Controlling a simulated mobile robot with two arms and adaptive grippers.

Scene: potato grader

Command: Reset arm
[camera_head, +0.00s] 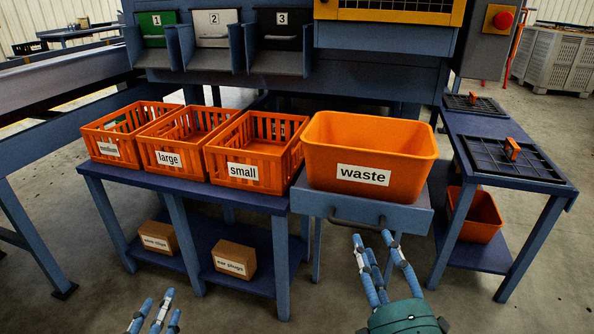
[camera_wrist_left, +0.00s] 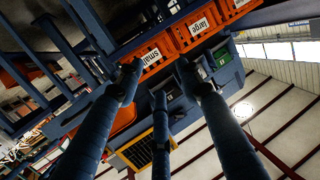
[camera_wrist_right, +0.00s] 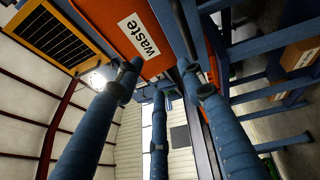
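My left gripper (camera_head: 155,318) shows only its blue fingertips at the bottom edge of the head view, in front of the table. Its fingers are spread and empty, and they also show in the left wrist view (camera_wrist_left: 158,85). My right gripper (camera_head: 377,250) is in front of the drawer handle below the waste bin, with its green body at the bottom edge. Its fingers are apart with nothing between them, as the right wrist view (camera_wrist_right: 158,80) also shows. I cannot tell how far it is from the handle.
Orange crates labelled medium (camera_head: 106,152), large (camera_head: 168,170) and small (camera_head: 243,184) stand on the blue table. The orange waste bin (camera_head: 400,190) sits on a drawer with a handle (camera_head: 352,222). Two cardboard boxes (camera_head: 234,258) lie on the lower shelf. A side table (camera_head: 560,188) stands right.

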